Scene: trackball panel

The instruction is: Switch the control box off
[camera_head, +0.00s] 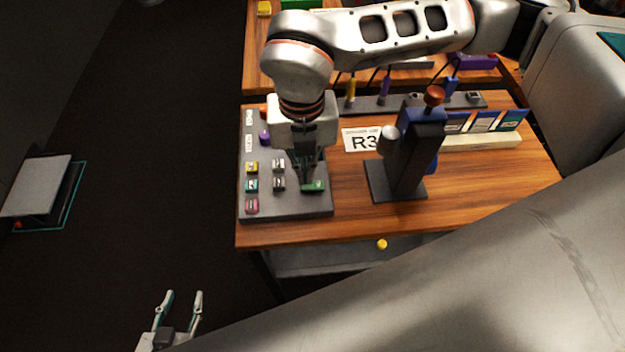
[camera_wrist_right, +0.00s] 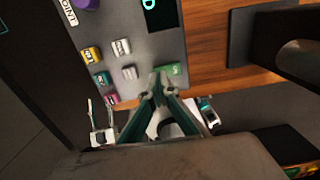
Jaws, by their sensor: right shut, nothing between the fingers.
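The control box (camera_head: 285,208) is a dark grey panel at the table's left front. It carries yellow (camera_head: 252,167), teal (camera_head: 251,185) and pink (camera_head: 251,206) pieces, grey ones beside them, and a green one (camera_head: 314,186) at the right. My right gripper (camera_head: 306,176) points down over the box, shut and empty, right by the green piece. In the right wrist view its fingertips (camera_wrist_right: 160,76) overlap the green piece's (camera_wrist_right: 174,72) left side; I cannot tell whether they touch. My left gripper (camera_head: 181,300) is open and empty, off the table's front.
Right of the box, a dark stand (camera_head: 382,188) holds a blue and black device (camera_head: 415,150) with a red-brown knob. An R3 sign (camera_head: 362,139) and a strip with cables lie behind. A yellow knob (camera_head: 382,244) is below the front edge. Bare wood lies between box and stand.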

